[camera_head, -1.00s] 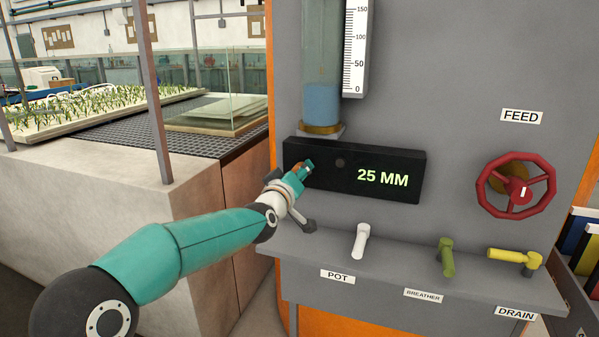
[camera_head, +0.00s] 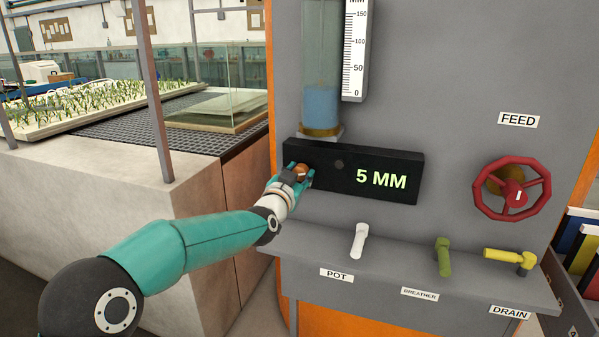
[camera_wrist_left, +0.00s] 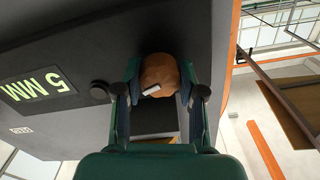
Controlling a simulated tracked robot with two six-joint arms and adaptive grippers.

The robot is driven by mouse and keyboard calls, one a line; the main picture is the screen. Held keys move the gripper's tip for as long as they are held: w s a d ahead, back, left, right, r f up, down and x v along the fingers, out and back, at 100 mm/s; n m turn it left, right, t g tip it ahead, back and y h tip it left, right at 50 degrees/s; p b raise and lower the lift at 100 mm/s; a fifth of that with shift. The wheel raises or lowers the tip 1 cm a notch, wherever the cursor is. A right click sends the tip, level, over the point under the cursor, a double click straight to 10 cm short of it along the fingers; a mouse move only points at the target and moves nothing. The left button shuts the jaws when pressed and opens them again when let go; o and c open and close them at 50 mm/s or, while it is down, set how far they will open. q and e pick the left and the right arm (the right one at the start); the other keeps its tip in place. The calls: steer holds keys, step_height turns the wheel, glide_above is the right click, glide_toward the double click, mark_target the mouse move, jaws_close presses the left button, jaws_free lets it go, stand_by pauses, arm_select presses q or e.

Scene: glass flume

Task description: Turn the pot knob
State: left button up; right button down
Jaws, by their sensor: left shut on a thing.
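A round orange-brown knob (camera_head: 302,171) sits at the left end of the black display box (camera_head: 345,186), which reads 5 MM. My left gripper (camera_head: 299,177) is shut on this knob. In the left wrist view the knob (camera_wrist_left: 159,72) is between the two fingers, with a pale pointer mark on its near edge. A white lever (camera_head: 359,240) stands on the ledge above the POT label (camera_head: 336,275), apart from the gripper. My right gripper is not in view.
A green lever (camera_head: 444,256) and a yellow lever (camera_head: 508,258) are on the same ledge to the right. A red FEED wheel (camera_head: 512,190) is on the grey panel. A clear tube (camera_head: 321,60) holding blue water stands above the box, beside a white scale (camera_head: 355,50).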

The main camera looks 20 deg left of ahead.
arm_select(q)
steer(key=shift+f+m+p, duration=0.25)
steer(key=shift+m, duration=0.85)
steer(key=shift+f+m+p, duration=0.2)
steer(key=shift+f+m, duration=0.05)
steer(key=shift+m, duration=0.85)
steer(key=o, duration=1.1)
steer(key=shift+c, duration=0.2)
steer(key=shift+o, duration=0.4)
steer(key=shift+r, duration=0.3)
steer(key=shift+s, duration=0.1)
